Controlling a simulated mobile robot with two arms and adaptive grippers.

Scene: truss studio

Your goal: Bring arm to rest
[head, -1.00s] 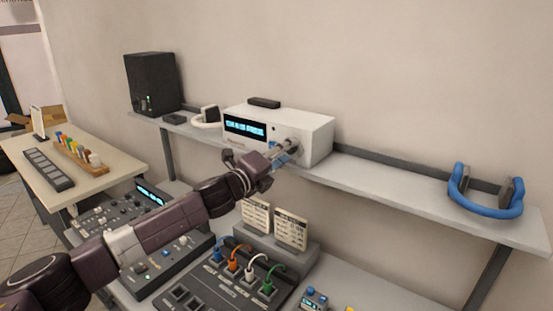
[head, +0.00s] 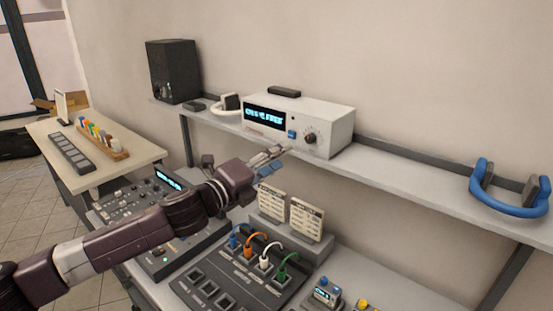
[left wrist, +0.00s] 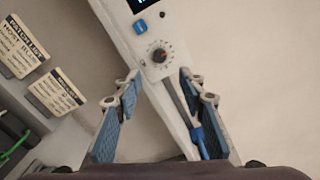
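My left arm comes in from the left in the head view. Its gripper (head: 270,161) is in front of the shelf, below and left of the dial knob (head: 310,138) on the white box (head: 330,121). In the left wrist view the two blue-padded fingers of my left gripper (left wrist: 160,88) stand apart with nothing held between them. The knob (left wrist: 159,55) and a blue button (left wrist: 140,27) on the box show beyond the fingertips, clear of them. My right gripper is in neither view.
The wall shelf (head: 400,178) also holds a black speaker (head: 172,72), white headphones (head: 228,105) and blue headphones (head: 508,193). Below are a patch panel with coloured cables (head: 235,284), a mixer (head: 130,205) and label cards (head: 305,217). A side table (head: 125,165) stands left.

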